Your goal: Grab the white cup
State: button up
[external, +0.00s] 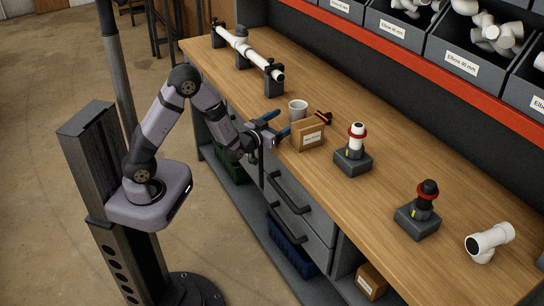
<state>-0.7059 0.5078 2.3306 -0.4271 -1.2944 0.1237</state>
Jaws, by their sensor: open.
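The white cup (298,109) stands upright on the wooden workbench (385,165), behind a small cardboard box (308,135) that hides its lower part. My gripper (280,124) is at the bench's front edge, to the left of the cup and box. Its blue-tipped fingers are spread apart with nothing visible between them. The fingers point toward the cup. The gap between them and the cup is small, and I cannot tell its exact size.
A dark, red-marked item (323,117) sits by the box. A white pipe (250,54) rests on dark holders behind. Two fittings on grey blocks (352,160) (417,221) and a white tee (490,242) stand to the right. Labelled bins (470,55) line the back.

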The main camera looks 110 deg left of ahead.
aim_at(292, 114)
jog(key=shift+p+x, duration=0.55)
jog(key=shift+x, duration=2.25)
jog(key=c, duration=1.1)
notch_tip(292, 114, up, 10)
